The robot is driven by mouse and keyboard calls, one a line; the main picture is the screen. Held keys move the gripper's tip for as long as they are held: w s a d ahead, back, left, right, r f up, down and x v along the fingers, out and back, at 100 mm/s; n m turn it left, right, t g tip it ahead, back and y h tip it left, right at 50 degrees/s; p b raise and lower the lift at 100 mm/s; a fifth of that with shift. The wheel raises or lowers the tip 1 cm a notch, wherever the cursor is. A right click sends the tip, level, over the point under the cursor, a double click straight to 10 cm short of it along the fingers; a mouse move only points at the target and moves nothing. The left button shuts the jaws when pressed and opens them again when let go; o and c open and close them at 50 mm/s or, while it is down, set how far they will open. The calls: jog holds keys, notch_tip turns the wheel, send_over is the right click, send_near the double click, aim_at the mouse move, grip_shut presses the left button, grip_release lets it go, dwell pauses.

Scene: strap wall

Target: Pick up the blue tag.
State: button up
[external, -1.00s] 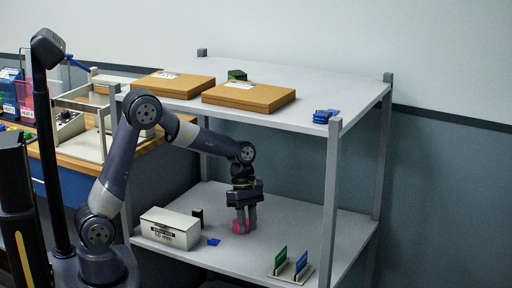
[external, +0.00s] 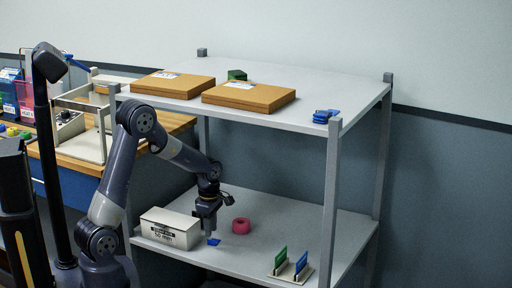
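A small flat blue tag (external: 213,242) lies on the lower shelf, in front of the white box's right end. My gripper (external: 209,228) points down right above this tag, with its fingertips close to it. The view is too small to tell whether the fingers are apart or touch the tag. Another blue tag (external: 301,263) stands upright beside a green one (external: 281,257) in a small holder at the shelf's front right.
A pink roll (external: 241,226) lies just right of my gripper. A white labelled box (external: 170,229) stands close on the left. The upper shelf (external: 310,86) is overhead, with cardboard boxes and a blue item (external: 325,116). A front post (external: 331,210) stands to the right.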

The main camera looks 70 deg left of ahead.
jog(key=f, duration=0.4)
jog(key=shift+a+f+b, duration=0.2)
jog(key=shift+b, duration=0.15)
jog(key=shift+c, duration=0.3)
grip_shut()
